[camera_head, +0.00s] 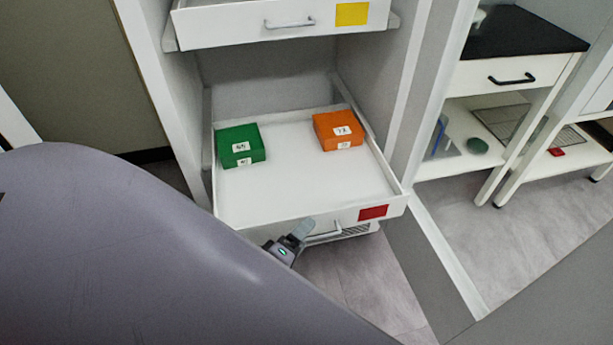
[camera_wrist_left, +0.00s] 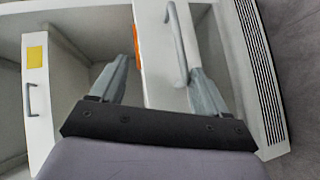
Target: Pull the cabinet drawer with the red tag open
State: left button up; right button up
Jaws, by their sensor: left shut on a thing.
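The white cabinet drawer (camera_head: 290,190) with a red tag (camera_head: 373,212) stands far out of the cabinet. Its bar handle (camera_head: 325,237) is on the front, left of the tag, and it also shows in the left wrist view (camera_wrist_left: 178,45). My left gripper (camera_head: 301,229) is at the left end of this handle and shut on it. Its two fingers show in the left wrist view (camera_wrist_left: 165,85), on either side of the drawer front. The exact contact is partly hidden. My right gripper is not in view.
A green box (camera_head: 240,145) and an orange box (camera_head: 338,131) lie in the drawer. A drawer with a yellow tag (camera_head: 352,14) is above. A side bench (camera_head: 520,72) stands at right. Grey floor (camera_head: 350,285) is free in front of the drawer.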

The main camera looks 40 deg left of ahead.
pick_arm(q)
jog(key=shift+s+r, duration=0.6)
jog(key=shift+s, duration=0.3)
jog(key=shift+c, duration=1.4)
jog(key=shift+s+d+f, duration=0.1)
jog(key=shift+s+f, duration=0.1)
jog(key=shift+s, duration=0.6)
jog(key=shift+s+d+f, duration=0.1)
jog(key=shift+s+f, duration=0.05)
jog(key=shift+s, duration=0.6)
jog(key=shift+s+f, duration=0.2)
jog(key=shift+s, duration=0.6)
